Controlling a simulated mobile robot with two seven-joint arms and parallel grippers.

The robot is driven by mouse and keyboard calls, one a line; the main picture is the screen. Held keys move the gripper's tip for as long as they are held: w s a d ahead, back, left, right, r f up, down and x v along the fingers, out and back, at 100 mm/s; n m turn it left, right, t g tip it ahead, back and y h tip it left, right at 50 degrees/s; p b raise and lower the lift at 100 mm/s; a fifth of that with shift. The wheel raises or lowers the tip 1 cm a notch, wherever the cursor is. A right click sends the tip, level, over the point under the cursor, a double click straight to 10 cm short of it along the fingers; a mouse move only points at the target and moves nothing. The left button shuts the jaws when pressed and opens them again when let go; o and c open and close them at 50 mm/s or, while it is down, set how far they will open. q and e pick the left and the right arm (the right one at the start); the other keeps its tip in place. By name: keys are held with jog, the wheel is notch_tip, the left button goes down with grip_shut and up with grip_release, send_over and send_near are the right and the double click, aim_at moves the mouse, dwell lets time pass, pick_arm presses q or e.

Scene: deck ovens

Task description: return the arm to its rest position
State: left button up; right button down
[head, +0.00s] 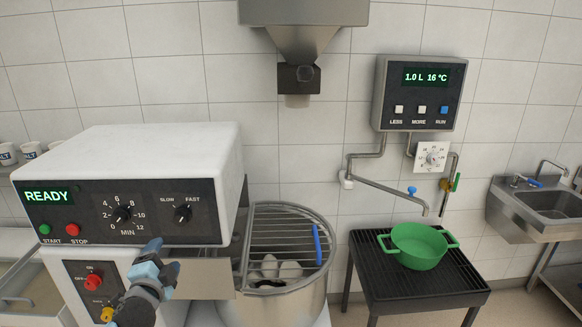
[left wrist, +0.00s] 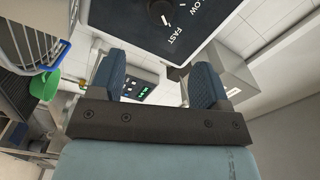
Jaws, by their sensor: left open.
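My left gripper (head: 160,262) is in front of the mixer's control panel, just below its dials, at the lower left of the head view. In the left wrist view my left gripper (left wrist: 157,82) has its two blue-grey fingers spread apart with nothing between them. The mixer (head: 140,165) has a white head and a green READY display. I cannot tell whether the gripper touches the panel. My right gripper is not in view.
The mixer bowl (head: 284,305) with its wire guard (head: 290,235) stands right of the gripper. A green pot (head: 418,247) sits on a black rack table (head: 415,288). A water meter panel (head: 419,93) hangs on the wall. A sink (head: 540,205) is at right.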

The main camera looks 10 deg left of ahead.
pick_arm(q)
jog(key=s+d+f+n+g+h+p, duration=0.1)
jog(key=s+d+f+n+g+h, duration=0.2)
jog(key=s+d+f, duration=0.7)
jog(key=s+d+f+n+g+h+p, duration=0.2)
jog(key=s+d+f+n+g+h, duration=0.1)
jog(key=s+d+f, duration=0.7)
jog(key=s+f+n+h, duration=0.1)
jog(key=s+f+n, duration=0.1)
jog(key=s, duration=0.3)
jog(key=shift+d+f+g, duration=0.25)
jog(key=shift+f+g, duration=0.05)
jog(key=shift+f, duration=0.2)
jog(key=shift+w+a, duration=0.1)
